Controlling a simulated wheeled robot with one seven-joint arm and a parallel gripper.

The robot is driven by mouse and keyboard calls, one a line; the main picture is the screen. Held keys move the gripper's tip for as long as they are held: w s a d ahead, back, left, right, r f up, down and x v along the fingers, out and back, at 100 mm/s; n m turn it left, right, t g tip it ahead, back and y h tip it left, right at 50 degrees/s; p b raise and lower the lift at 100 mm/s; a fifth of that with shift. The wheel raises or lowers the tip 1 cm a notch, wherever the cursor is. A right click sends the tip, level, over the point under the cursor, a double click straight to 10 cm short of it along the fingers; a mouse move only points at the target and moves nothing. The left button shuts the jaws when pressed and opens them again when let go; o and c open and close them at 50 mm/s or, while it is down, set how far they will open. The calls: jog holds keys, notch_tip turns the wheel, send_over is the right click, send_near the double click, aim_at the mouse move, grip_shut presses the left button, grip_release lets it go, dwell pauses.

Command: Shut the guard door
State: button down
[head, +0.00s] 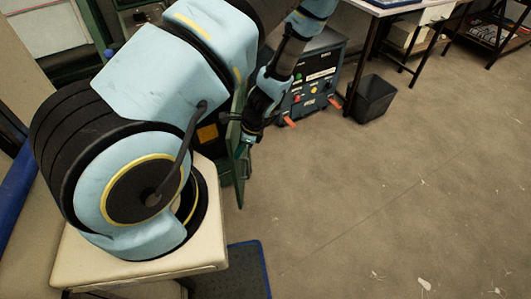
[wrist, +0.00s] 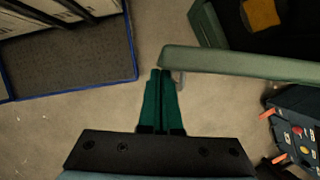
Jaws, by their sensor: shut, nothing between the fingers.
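The guard door (head: 238,165) is a green panel seen nearly edge-on in the head view, standing out from a dark green housing (head: 224,172) with an orange label. In the wrist view its pale green top edge (wrist: 245,63) runs across the right half, with a dark gap between it and the green housing (wrist: 207,28). The door stands open. My gripper (head: 244,146) is beside the door. In the wrist view its two green fingers (wrist: 161,74) are shut together, empty, at the door's left end. I cannot tell whether they touch it. My arm hides much of the housing.
A dark control box (head: 312,82) with buttons and orange feet stands on the floor beyond the door; it also shows in the wrist view (wrist: 294,125). A black bin (head: 372,98) and a table (head: 385,8) stand behind. A blue-edged mat (head: 247,272) lies in front. Floor at right is clear.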

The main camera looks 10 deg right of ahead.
jog(key=w+a+m+t+h+b, duration=0.1)
jog(key=w+a+m, duration=0.4)
jog(key=a, duration=0.5)
jog(key=w+a+m+t+h+b, duration=0.1)
jog(key=w+a+m, duration=0.4)
jog(key=w+a, duration=0.5)
jog(key=shift+w+a+t, duration=0.15)
jog(key=shift+a+t, duration=0.35)
jog(key=shift+a, duration=0.2)
